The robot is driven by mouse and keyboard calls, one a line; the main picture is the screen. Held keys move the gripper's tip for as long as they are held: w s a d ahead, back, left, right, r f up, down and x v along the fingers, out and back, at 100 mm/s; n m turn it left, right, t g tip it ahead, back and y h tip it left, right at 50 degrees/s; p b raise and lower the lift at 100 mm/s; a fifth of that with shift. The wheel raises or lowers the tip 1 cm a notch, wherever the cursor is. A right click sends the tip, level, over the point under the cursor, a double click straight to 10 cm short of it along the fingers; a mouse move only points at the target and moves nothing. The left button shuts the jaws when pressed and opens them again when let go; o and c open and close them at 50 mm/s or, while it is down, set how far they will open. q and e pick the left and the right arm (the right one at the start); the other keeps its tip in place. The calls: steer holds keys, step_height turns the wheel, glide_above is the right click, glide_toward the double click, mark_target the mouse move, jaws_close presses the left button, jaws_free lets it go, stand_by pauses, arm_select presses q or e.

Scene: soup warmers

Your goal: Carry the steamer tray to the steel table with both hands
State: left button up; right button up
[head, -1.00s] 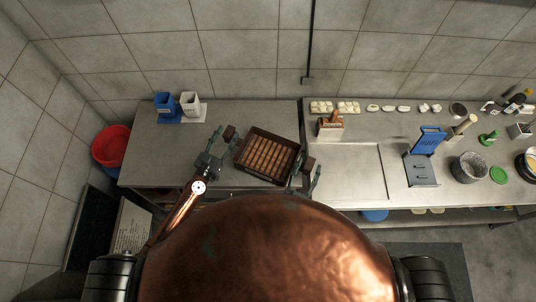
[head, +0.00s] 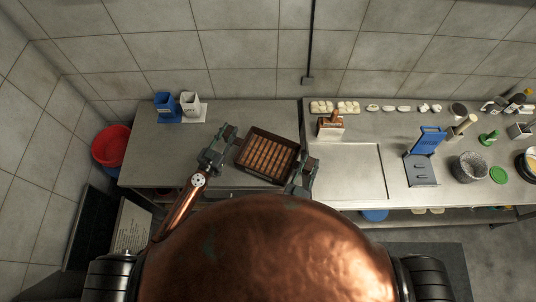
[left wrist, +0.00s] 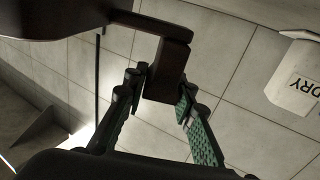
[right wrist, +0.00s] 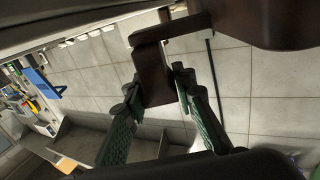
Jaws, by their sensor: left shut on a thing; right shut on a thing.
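The steamer tray (head: 267,155) is a dark brown rectangular tray with a slatted wooden floor, seen in the head view over the left steel table (head: 150,150). It sits at a slant between my two grippers. My left gripper (head: 229,138) is shut on the tray's left handle, which shows between the fingers in the left wrist view (left wrist: 165,72). My right gripper (head: 310,166) is shut on the tray's right handle, which shows in the right wrist view (right wrist: 153,75). I cannot tell from the head view whether the tray touches the table.
A blue holder (head: 166,107) and a white holder (head: 190,103) stand at the back left. A red bucket (head: 111,146) is beside the table. The right counter (head: 345,170) carries a blue-topped device (head: 428,140), a dark bowl (head: 469,167) and food pieces. Its front left is bare.

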arm_select(q)
jaws_close()
arm_select(e)
jaws_close()
arm_select(q)
steer(key=shift+r, duration=0.1)
arm_select(e)
steer(key=shift+r, duration=0.1)
